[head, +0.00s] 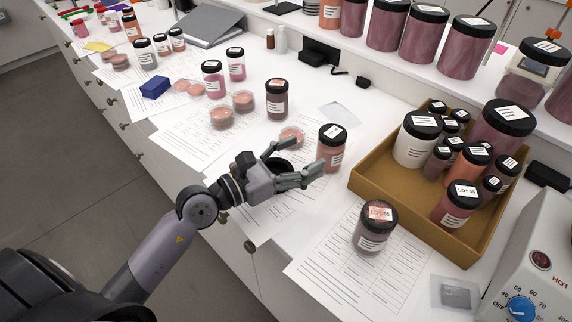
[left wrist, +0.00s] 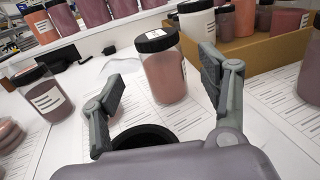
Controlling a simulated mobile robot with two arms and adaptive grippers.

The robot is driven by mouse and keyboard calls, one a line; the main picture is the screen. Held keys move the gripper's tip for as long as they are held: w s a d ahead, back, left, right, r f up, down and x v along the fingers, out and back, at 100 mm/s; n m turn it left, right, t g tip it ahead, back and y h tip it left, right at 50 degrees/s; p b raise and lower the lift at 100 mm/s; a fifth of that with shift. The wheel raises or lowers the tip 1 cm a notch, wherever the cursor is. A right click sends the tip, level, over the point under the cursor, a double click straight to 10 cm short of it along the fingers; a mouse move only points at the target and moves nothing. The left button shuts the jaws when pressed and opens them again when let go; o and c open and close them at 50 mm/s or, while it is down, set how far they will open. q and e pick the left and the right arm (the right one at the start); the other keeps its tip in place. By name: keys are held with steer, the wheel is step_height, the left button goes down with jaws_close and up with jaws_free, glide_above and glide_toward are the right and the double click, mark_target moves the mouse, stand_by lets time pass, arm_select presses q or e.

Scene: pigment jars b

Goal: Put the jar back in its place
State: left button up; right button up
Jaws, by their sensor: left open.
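A jar of salmon-pink powder with a black lid and white label (head: 331,148) stands upright on the counter, left of the cardboard tray (head: 372,187). My left gripper (head: 308,156) is open and empty just left of this jar. In the left wrist view the jar (left wrist: 165,78) stands ahead between the two spread fingers, apparently untouched. The frames do not settle which jar the task means. My right gripper is not in view.
The tray holds several jars of mixed sizes, including a white one (head: 414,142). A dark mauve jar (head: 277,100) and petri dishes (head: 222,118) stand farther left. A black round shape (left wrist: 145,137) shows between the finger bases. A hotplate (head: 530,285) stands at right.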

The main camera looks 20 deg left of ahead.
arm_select(q)
steer(key=v, duration=0.3)
steer(key=shift+s+a+f+b, duration=0.1)
steer(key=shift+s+a+b, duration=0.1)
steer(key=shift+b, duration=0.2)
steer(key=shift+s, duration=0.2)
